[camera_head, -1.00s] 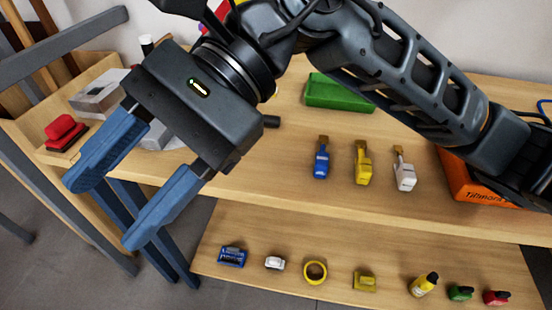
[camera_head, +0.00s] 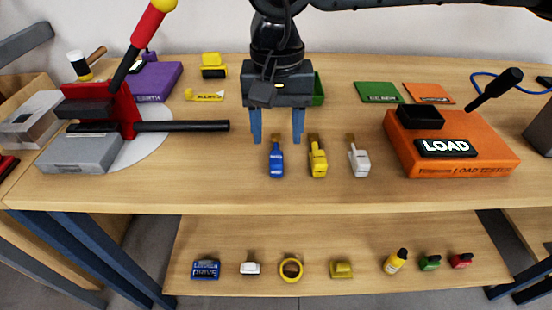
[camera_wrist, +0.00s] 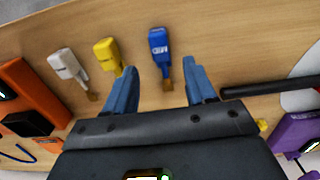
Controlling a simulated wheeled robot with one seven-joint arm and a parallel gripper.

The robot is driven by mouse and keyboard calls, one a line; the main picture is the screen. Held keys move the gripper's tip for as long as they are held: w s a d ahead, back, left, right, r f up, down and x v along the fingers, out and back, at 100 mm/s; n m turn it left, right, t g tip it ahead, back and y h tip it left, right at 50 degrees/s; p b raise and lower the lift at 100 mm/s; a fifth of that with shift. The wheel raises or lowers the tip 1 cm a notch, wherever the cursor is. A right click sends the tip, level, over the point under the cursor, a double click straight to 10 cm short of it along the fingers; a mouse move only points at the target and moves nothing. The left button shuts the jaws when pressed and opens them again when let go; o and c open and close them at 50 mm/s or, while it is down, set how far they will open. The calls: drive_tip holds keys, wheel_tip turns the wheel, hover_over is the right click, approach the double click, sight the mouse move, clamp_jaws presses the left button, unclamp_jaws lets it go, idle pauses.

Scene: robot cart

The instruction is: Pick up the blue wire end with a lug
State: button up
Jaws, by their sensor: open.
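The blue wire end (camera_head: 276,162) lies on the table top, its blue body toward the front edge and its small brown lug toward the back. My gripper (camera_head: 277,141) is open and empty above it, with its two blue fingers pointing down, one on each side of the lug end in the picture. In the wrist view the blue wire end (camera_wrist: 159,46) sits beyond and between the open fingertips (camera_wrist: 160,72), with its lug (camera_wrist: 167,84) between the fingers. I cannot tell the exact height of the fingers above the table.
A yellow wire end (camera_head: 318,160) and a white one (camera_head: 359,161) lie close to the right. An orange load tester (camera_head: 480,161) stands farther right. A red press with a black bar (camera_head: 182,126) is at left. A green box (camera_head: 319,90) is behind my gripper. The lower shelf holds small items.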

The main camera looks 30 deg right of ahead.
sight(276, 152)
drive_tip(key=shift+a+f+p, duration=0.1)
drive_tip(key=shift+f+p, duration=0.3)
drive_tip(key=shift+f, duration=2.4)
drive_tip(key=shift+c, duration=0.4)
clamp_jaws()
drive_tip(key=shift+r, duration=0.1)
drive_tip(key=shift+r, duration=0.45)
drive_tip(key=r, duration=0.2)
drive_tip(key=d+r, duration=0.1)
drive_tip(key=shift+s+d+r+b, duration=0.1)
drive_tip(key=shift+s+r+b, duration=0.15)
drive_tip(key=shift+r+b, duration=0.15)
drive_tip(key=s+d+r, duration=0.5)
drive_tip(key=d+r, duration=0.1)
drive_tip(key=d, duration=0.2)
drive_tip(key=shift+s+d+b, duration=0.25)
drive_tip(key=shift+d+b, duration=0.15)
drive_tip(key=shift+b, duration=0.05)
